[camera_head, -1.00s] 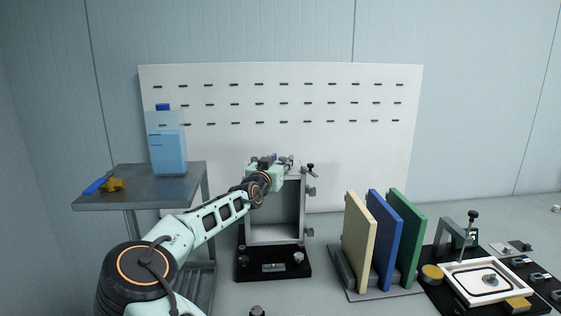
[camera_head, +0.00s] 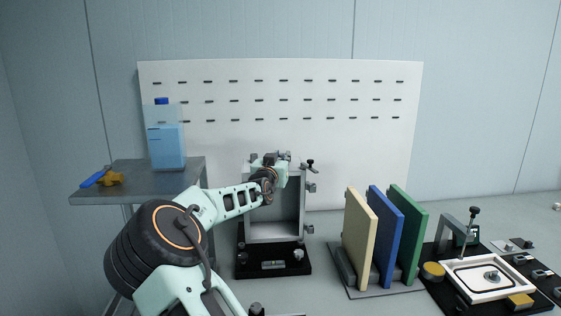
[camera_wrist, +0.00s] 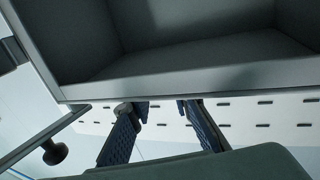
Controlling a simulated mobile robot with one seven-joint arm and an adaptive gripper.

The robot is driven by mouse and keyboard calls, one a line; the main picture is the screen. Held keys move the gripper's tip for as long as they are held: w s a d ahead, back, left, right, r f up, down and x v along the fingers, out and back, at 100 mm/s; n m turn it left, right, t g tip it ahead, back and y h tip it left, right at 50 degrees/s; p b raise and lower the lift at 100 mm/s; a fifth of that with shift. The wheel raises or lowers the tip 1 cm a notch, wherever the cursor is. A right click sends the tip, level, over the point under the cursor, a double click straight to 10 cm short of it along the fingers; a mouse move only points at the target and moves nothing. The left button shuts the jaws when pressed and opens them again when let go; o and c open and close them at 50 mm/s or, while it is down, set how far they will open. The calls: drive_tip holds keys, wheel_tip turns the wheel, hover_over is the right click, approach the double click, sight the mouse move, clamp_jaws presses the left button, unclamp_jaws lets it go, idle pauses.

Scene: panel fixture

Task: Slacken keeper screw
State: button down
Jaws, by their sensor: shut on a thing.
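The grey panel frame (camera_head: 246,205) stands upright on a black base in the head view, with small keepers and screws along its top and right side. My gripper (camera_head: 284,163) is at the frame's top edge. In the wrist view my gripper (camera_wrist: 160,106) shows two blue ribbed fingers, apart, their tips at the frame's edge (camera_wrist: 180,91). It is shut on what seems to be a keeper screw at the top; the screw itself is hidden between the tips. A black knob (camera_head: 310,163) stands at the frame's top right corner; it also shows in the wrist view (camera_wrist: 55,152).
Cream, blue and green panels (camera_head: 401,235) stand in a rack to the right. A fixture with a white tray (camera_head: 459,270) lies further right. A side table (camera_head: 140,188) at left holds a blue bottle (camera_head: 167,145) and a blue-and-orange tool (camera_head: 100,179). A white pegboard (camera_head: 340,135) stands behind.

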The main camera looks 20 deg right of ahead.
drive_tip(key=shift+s+d+n+t+y+b, duration=0.15)
drive_tip(key=shift+n+t+y+b, duration=0.25)
drive_tip(key=shift+y+b, duration=0.4)
drive_tip(key=shift+d+n+t+y+b, duration=0.25)
drive_tip(key=shift+n+y+b, duration=0.25)
drive_tip(key=shift+b, duration=0.5)
drive_tip(key=shift+n+t+y+b, duration=0.25)
drive_tip(key=shift+n+y+b, duration=0.15)
drive_tip(key=shift+y, duration=0.1)
drive_tip(key=shift+s+d+r+n+t+y, duration=0.15)
drive_tip(key=shift+n+t+y, duration=0.15)
drive_tip(key=shift+n+y, duration=0.45)
drive_tip(key=shift+n+y+p, duration=0.45)
drive_tip(key=shift+y, duration=0.6)
drive_tip(key=c, duration=1.8)
unclamp_jaws()
drive_tip(key=shift+o, duration=0.2)
drive_tip(key=shift+a+f+m+h+b, duration=0.25)
drive_tip(key=shift+m+h+b, duration=0.2)
drive_tip(key=shift+h, duration=0.15)
drive_tip(key=shift+a+m+h, duration=0.1)
drive_tip(key=shift+m+h, duration=0.35)
drive_tip(key=shift+h, duration=0.35)
